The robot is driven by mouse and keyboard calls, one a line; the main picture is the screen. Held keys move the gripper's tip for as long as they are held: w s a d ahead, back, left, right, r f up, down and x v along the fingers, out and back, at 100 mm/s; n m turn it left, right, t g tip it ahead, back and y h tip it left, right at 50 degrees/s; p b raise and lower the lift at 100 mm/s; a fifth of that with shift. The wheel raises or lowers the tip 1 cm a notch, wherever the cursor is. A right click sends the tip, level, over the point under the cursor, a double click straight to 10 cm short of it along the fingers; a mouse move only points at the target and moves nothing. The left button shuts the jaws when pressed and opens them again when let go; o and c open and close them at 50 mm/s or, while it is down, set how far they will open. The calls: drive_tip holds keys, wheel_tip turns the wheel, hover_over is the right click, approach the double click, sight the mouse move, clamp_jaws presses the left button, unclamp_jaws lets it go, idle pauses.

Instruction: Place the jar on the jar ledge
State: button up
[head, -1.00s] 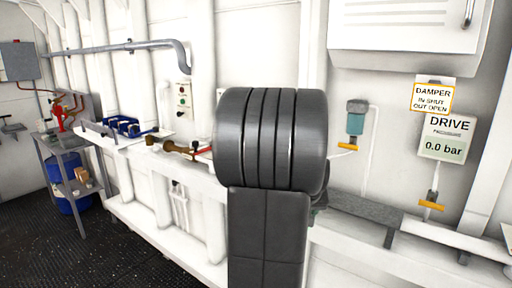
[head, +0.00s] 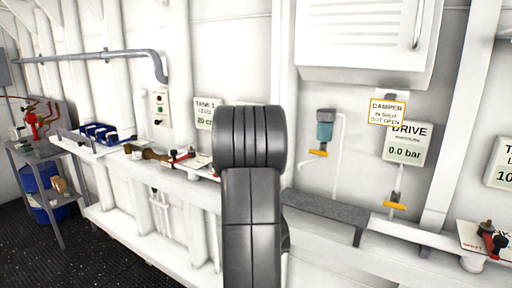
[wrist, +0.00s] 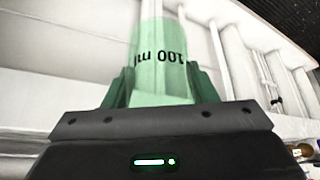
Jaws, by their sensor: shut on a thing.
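The jar (wrist: 160,80) is a pale green, see-through vessel marked "100 ml", with the lettering upside down in the wrist view. My gripper (wrist: 160,92) is shut on it, one dark green finger at each side. In the head view my dark arm hides the gripper and the jar. A dark grey ledge (head: 325,208) runs along the wall just right of my arm, its visible top bare. No label shows whether it is the jar ledge.
Above the ledge hang a blue-green filter bowl (head: 324,132) with an orange handle and a white cabinet (head: 362,40). A drive pressure sign (head: 405,145) and a red valve (head: 490,243) are on the right.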

drive_tip(key=shift+s+a+f, duration=0.1)
drive_tip(key=shift+a, duration=2.3)
